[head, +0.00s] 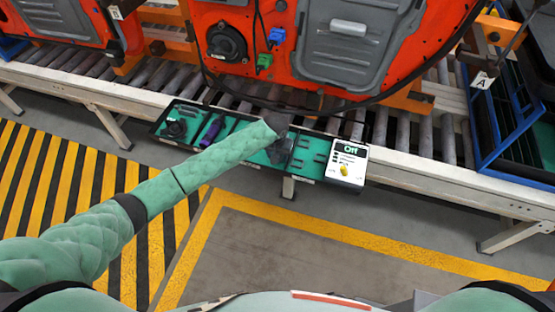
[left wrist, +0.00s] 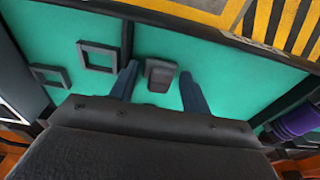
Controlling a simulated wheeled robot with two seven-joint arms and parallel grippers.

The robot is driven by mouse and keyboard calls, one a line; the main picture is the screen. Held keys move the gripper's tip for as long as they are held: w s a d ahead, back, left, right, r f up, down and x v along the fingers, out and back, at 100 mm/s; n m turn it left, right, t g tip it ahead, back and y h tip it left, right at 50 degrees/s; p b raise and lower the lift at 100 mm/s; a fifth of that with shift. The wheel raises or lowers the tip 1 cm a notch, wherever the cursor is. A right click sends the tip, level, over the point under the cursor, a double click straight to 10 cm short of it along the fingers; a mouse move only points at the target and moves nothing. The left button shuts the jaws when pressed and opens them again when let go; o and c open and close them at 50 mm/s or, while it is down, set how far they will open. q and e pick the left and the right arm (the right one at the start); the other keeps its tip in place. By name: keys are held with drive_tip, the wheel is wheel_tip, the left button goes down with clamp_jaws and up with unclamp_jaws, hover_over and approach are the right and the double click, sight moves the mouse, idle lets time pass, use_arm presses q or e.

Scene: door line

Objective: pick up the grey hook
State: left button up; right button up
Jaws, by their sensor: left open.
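My left gripper (head: 279,147) is over the middle of the tray, its arm hiding part of the green insert. In the left wrist view its two blue-grey fingers (left wrist: 159,74) are apart, with nothing held between them. A small dark grey piece (left wrist: 160,77) lies on the green insert in the gap between the fingers; it looks like the grey hook, but its shape is partly unclear. In the head view the gripper hides this spot. My right gripper is in neither view.
The long dark tray (head: 158,127) is along the roller conveyor (head: 64,72). A purple-handled tool (head: 211,132) lies left of my gripper. Two square dark frames (left wrist: 97,57) (left wrist: 50,76) lie beside the grey piece. A white labelled box (head: 346,162) is at the tray's right end. Red car doors (head: 270,20) stand behind.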

use_arm(q)
drive_tip(key=shift+f, duration=0.15)
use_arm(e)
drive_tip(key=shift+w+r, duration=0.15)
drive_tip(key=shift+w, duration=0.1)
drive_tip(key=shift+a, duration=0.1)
use_arm(q)
drive_tip(key=c, duration=1)
